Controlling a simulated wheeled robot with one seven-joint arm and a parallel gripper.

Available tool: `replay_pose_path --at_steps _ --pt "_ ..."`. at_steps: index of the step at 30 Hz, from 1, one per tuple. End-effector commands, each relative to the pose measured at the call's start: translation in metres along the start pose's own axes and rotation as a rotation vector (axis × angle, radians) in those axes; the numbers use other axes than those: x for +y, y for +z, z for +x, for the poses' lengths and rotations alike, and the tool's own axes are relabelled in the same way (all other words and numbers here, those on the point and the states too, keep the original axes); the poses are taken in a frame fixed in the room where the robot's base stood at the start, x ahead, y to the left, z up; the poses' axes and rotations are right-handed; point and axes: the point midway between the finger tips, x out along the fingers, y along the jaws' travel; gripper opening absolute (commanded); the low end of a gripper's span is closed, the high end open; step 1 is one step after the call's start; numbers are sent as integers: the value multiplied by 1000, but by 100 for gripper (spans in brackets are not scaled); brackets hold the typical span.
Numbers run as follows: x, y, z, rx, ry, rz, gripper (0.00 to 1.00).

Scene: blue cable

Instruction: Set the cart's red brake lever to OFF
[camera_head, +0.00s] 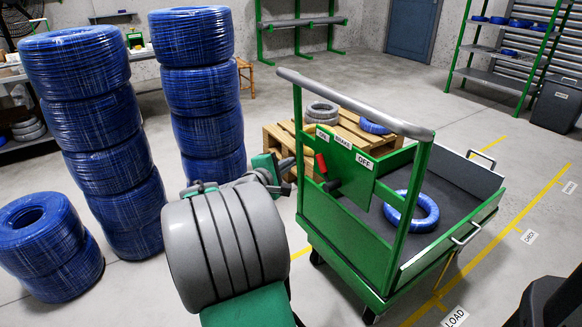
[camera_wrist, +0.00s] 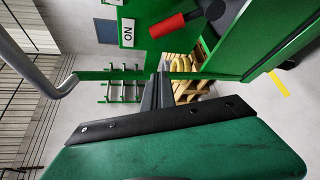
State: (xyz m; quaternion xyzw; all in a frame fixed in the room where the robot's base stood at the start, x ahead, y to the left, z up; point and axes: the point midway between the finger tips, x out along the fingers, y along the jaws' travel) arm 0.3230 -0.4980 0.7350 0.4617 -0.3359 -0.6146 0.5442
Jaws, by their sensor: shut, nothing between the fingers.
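The green cart (camera_head: 345,222) stands right of my arm, with a green brake panel below its grey handle. The red brake lever (camera_head: 321,164) sits on the panel's left part, its red grip pointing up toward the ON label (camera_head: 322,134). The OFF label (camera_head: 364,161) is at the panel's right. In the wrist view the red lever (camera_wrist: 167,26) lies near the top, its tip toward the ON label (camera_wrist: 127,33). My gripper (camera_wrist: 158,78) is shut and empty, apart from the lever. In the head view my gripper (camera_head: 287,164) is left of the lever, partly hidden by my arm.
A blue cable coil (camera_head: 411,211) lies on the cart bed. The grey handle (camera_head: 350,101) spans above the panel. A wooden pallet (camera_head: 283,136) with coils stands behind the cart. Tall blue coil stacks (camera_head: 203,85) stand at left. Floor is open at the back.

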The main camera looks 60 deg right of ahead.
Motion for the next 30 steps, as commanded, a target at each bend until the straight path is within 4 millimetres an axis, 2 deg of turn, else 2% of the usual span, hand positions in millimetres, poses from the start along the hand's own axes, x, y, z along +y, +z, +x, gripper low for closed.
replay_pose_path --at_steps 3,10,12,18,30 --pt "-5 0 29 -5 -2 2 0" --pt "-4 2 76 -3 0 3 0" --pt "-2 17 67 -3 2 4 0" --pt "-1 36 59 0 0 2 0" --pt "-1 38 58 1 -1 0 0"
